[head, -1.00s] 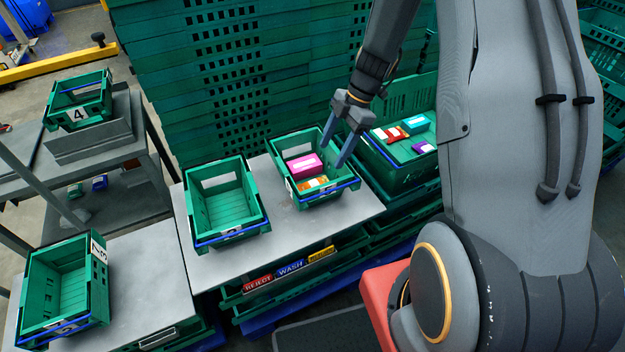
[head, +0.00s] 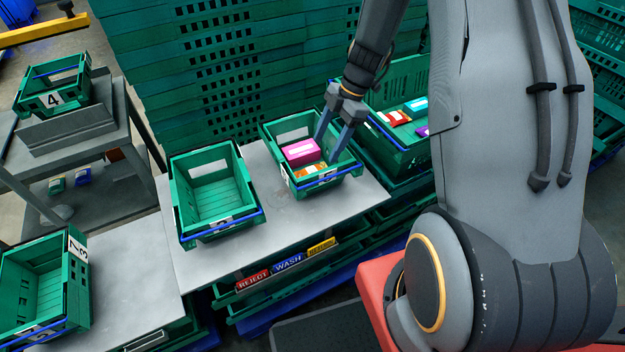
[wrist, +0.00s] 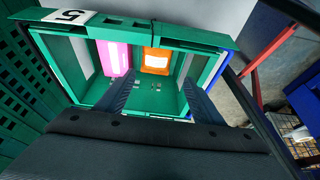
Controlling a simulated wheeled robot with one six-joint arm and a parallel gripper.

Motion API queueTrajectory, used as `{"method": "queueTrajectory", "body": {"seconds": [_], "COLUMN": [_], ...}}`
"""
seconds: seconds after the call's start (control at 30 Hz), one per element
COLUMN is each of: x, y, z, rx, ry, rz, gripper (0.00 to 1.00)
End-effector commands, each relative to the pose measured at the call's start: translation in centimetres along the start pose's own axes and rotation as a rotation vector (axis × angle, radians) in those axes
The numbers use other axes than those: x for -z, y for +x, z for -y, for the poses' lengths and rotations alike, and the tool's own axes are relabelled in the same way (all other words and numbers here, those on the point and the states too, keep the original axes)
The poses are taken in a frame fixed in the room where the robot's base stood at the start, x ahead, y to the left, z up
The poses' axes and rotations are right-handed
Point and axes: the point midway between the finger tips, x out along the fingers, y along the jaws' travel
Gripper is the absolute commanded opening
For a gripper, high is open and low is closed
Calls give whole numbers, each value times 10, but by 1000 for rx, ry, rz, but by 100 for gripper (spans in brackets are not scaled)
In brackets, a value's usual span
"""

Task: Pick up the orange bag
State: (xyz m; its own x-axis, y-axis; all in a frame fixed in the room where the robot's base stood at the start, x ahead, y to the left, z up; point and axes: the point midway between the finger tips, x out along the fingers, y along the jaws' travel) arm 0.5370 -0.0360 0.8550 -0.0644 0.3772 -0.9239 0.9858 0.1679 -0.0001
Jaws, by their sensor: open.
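The orange bag (head: 310,171) lies in the near part of a green crate (head: 350,174) on the table, with a pale label on top. A pink box (head: 300,151) lies beside it in the same crate. In the wrist view the orange bag (wrist: 157,61) is at the crate's far side, right of the pink box (wrist: 115,57). My gripper (head: 332,147) is open and empty, its fingers pointing down over the right part of this crate. In the wrist view my gripper (wrist: 158,92) shows both fingers apart, with bare crate floor between them and the orange bag beyond.
An empty green crate (head: 176,206) stands to the left on the same table. A crate (head: 420,160) with several packages stands to the right. Stacked green crates (head: 220,60) form a wall behind. The tabletop (head: 275,222) in front is bare.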

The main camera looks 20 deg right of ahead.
Motion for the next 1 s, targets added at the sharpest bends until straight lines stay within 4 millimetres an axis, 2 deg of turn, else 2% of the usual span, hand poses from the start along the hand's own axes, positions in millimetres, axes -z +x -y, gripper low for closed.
{"method": "queueTrajectory", "body": {"seconds": [0.03,0.1,0.37,0.67,1.0], "x": [-6,-9,-12,-13,-19], "y": [12,18,30,54,91], "z": [-4,-6,-7,-8,-8], "rx": [0,0,1,0,3], "ry": [0,0,0,1,0], "rz": [0,0,-1,-1,-2], "gripper": [62,62,62,62,62]}}
